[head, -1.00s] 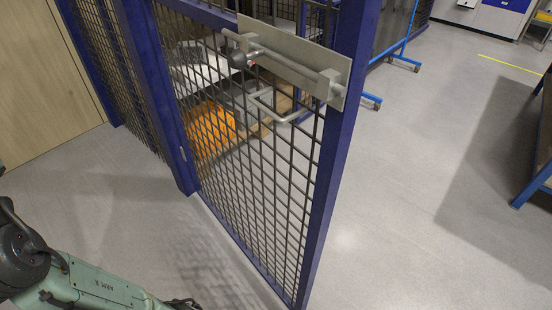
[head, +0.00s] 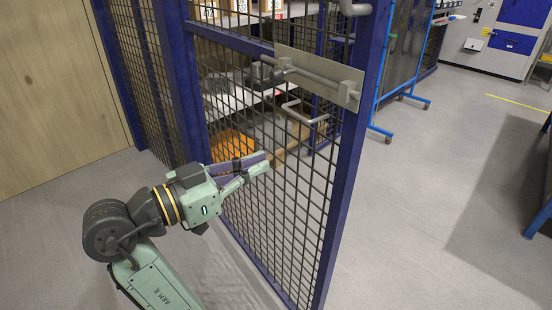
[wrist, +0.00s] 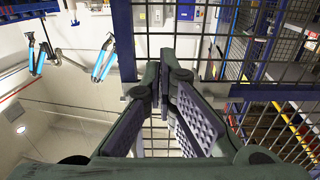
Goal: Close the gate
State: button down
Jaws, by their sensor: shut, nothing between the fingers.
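The gate (head: 348,170) is a blue-framed mesh panel that stands ajar, with its free edge towards the right. A metal latch plate (head: 318,80) with a sliding bolt sits near the top of that edge, and a bent grey handle (head: 303,113) shows below it. My gripper (head: 268,161) is shut and empty, in front of the mesh, left of and below the handle. I cannot tell whether its tips touch the mesh. In the wrist view, the two fingers of my gripper (wrist: 168,85) point at the mesh, and they hide part of it.
Behind the mesh are shelves and an orange item (head: 232,143). A wooden panel (head: 50,70) stands at the left. A blue wheeled frame (head: 405,100) is behind the gate's free edge. The grey floor (head: 420,220) to the right is clear.

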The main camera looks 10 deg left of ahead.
aim_at(320, 140)
jog(key=p+x, duration=0.2)
jog(key=x, duration=1)
jog(key=shift+w+d+p, duration=0.15)
jog(key=shift+w+p, duration=0.05)
jog(key=shift+p, duration=0.1)
